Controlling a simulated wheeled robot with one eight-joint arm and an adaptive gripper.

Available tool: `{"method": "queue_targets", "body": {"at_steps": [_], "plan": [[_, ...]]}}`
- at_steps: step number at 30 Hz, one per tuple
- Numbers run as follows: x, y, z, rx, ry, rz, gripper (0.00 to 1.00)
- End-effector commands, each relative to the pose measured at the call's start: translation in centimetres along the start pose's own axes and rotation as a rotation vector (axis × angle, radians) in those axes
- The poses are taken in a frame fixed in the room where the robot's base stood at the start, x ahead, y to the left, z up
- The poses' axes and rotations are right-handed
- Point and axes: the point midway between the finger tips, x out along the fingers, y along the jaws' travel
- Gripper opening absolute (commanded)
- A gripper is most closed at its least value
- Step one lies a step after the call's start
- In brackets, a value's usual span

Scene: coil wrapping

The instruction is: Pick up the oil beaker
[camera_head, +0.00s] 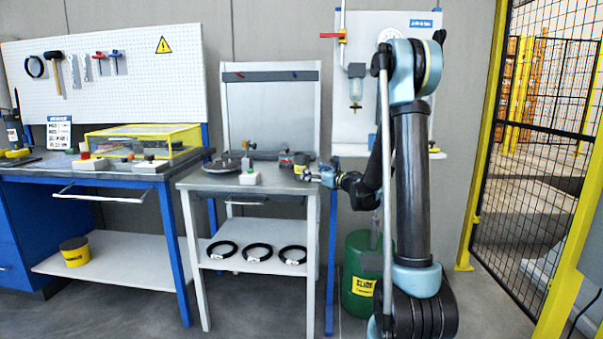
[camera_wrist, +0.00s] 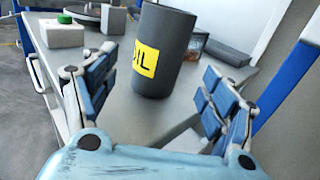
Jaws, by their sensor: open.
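The oil beaker (camera_wrist: 165,50) is a dark grey cylinder with a yellow label reading "OIL". It stands upright on the grey table top (camera_wrist: 140,115) in the wrist view. My gripper (camera_wrist: 155,100) is open, with one blue-padded finger on each side of the picture. The beaker is ahead of the fingers and a little above their middle in the picture, with no visible contact. In the head view my gripper (camera_head: 308,174) is at the right edge of the small table, and the beaker (camera_head: 299,169) shows as a small dark and yellow shape just beyond it.
A white box with a green button (camera_wrist: 65,30) stands left of the beaker. A dark box (camera_wrist: 228,52) sits behind it at right. Three black coils (camera_head: 258,252) lie on the lower shelf. A green drum (camera_head: 361,270) stands right of the table.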

Motion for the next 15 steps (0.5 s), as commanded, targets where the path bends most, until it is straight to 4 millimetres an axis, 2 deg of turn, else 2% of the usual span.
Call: {"method": "queue_targets", "body": {"at_steps": [3,11,15], "plan": [[1.4,0.0,0.0,0.000,0.000,0.000,0.77],[2.6,0.0,0.0,0.000,0.000,0.000,0.77],[4.1,0.0,0.0,0.000,0.000,0.000,0.77]]}}
